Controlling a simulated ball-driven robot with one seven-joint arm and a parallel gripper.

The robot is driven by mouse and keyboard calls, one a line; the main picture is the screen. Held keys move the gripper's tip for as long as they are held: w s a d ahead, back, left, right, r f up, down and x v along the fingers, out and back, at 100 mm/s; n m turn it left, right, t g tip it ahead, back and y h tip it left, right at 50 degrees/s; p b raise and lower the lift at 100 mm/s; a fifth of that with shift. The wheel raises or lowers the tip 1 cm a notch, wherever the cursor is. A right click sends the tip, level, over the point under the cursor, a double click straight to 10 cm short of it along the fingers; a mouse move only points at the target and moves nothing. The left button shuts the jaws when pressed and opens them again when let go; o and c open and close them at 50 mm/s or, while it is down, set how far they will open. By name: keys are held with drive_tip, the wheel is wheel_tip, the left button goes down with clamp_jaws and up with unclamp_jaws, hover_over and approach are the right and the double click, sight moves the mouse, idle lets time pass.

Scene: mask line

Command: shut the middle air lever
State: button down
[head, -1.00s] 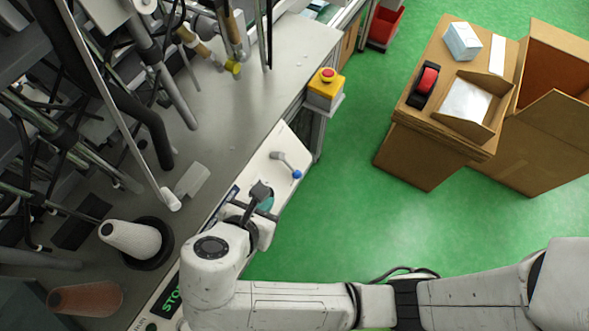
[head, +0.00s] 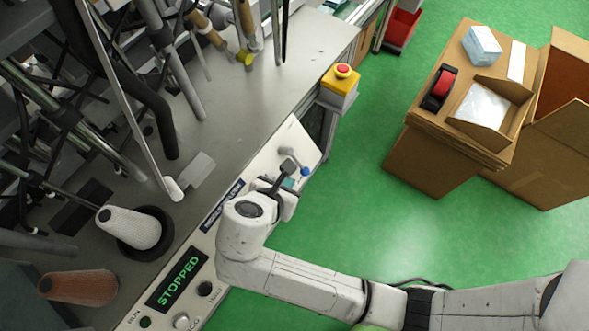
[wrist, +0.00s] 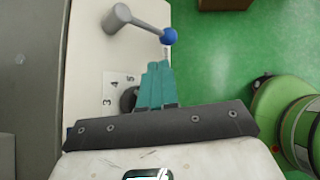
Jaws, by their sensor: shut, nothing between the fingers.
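A grey lever with a blue ball end (head: 304,171) stands on the white panel, close to my gripper. In the wrist view the lever (wrist: 140,22) slants from its round pivot at upper left to the blue ball (wrist: 168,36) at lower right. Only this lever is visible; I cannot tell whether it is the middle one. My gripper (wrist: 157,66) is shut and empty, its teal fingers together just below the ball; whether they touch it is unclear. In the head view the gripper (head: 289,184) is partly hidden by its dark bracket.
A dial (wrist: 128,98) with numbers 3, 4 and 5 is partly behind the fingers. A display (head: 180,276) reads STOPPED. A yellow box with a red button (head: 343,70) stands beyond the panel. Green floor (head: 335,215) lies open to the right.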

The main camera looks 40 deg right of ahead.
sight(295, 160)
drive_tip(key=shift+w+d+f, duration=0.15)
drive_tip(key=shift+w+d, duration=0.15)
drive_tip(key=shift+d, duration=0.35)
drive_tip(key=shift+w+d+f, duration=0.1)
drive_tip(key=shift+w+d, duration=0.25)
drive_tip(key=shift+d, duration=0.25)
drive_tip(key=shift+w+d+f, duration=0.15)
drive_tip(key=shift+w+d, duration=0.15)
drive_tip(key=shift+d, duration=0.35)
